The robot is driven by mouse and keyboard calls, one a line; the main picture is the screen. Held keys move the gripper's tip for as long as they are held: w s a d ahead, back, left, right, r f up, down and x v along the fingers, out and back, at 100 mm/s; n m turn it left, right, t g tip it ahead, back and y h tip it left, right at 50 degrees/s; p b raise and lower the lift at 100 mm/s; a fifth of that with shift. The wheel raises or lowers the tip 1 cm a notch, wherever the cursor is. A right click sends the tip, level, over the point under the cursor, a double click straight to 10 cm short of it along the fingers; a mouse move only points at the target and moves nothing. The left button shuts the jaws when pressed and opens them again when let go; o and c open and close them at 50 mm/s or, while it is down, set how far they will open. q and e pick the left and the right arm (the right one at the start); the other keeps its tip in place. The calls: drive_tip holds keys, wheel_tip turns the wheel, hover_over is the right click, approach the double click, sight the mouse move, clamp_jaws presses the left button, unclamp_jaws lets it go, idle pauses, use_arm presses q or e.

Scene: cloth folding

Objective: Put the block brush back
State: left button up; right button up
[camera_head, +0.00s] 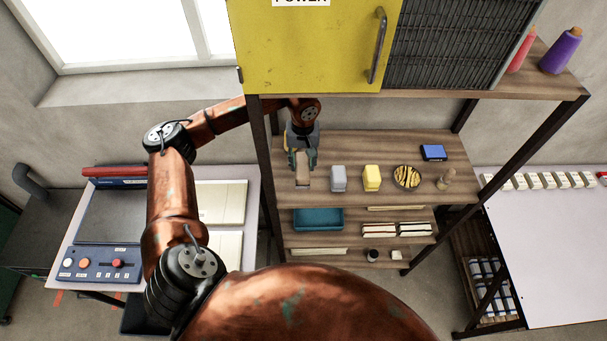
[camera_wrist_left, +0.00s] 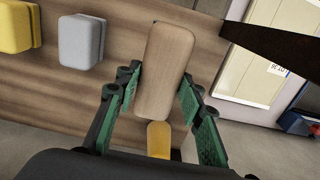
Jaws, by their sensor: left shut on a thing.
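The block brush (camera_head: 303,171) has a tan wooden body with rounded ends. My left gripper (camera_head: 303,158) reaches into the shelf unit from the left and is shut on it. In the left wrist view the wooden body (camera_wrist_left: 164,72) lies between the two green-padded fingers (camera_wrist_left: 166,100), with its far end sticking out beyond them. The brush is at the left end of the middle shelf board (camera_head: 375,150), left of a grey block. Whether it touches the board is unclear. My right gripper is not in view.
A grey block (camera_head: 338,179), a yellow block (camera_head: 371,178), a striped round item (camera_head: 406,177) and a blue box (camera_head: 433,152) stand on the same board. A shelf post (camera_head: 268,170) is close left of the gripper.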

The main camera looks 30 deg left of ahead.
use_arm(q)
drive_tip(key=shift+s+a+f, duration=0.1)
drive_tip(key=shift+a+f, duration=0.1)
drive_tip(key=shift+f, duration=0.9)
wheel_tip(320, 180, down, 4)
drive_tip(key=shift+f+p, duration=0.1)
drive_tip(key=shift+p, duration=0.85)
drive_tip(key=o, duration=1)
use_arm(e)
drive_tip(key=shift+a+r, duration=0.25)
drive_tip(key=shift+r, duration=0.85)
use_arm(q)
drive_tip(key=shift+w+r+b, duration=0.2)
drive_tip(key=shift+r+b, duration=0.15)
drive_tip(key=shift+r, duration=0.25)
wheel_tip(320, 180, up, 5)
drive_tip(key=shift+d+r+b, duration=0.1)
drive_tip(key=shift+b, duration=0.85)
drive_tip(key=shift+s+r, duration=0.1)
drive_tip(key=shift+r, duration=0.45)
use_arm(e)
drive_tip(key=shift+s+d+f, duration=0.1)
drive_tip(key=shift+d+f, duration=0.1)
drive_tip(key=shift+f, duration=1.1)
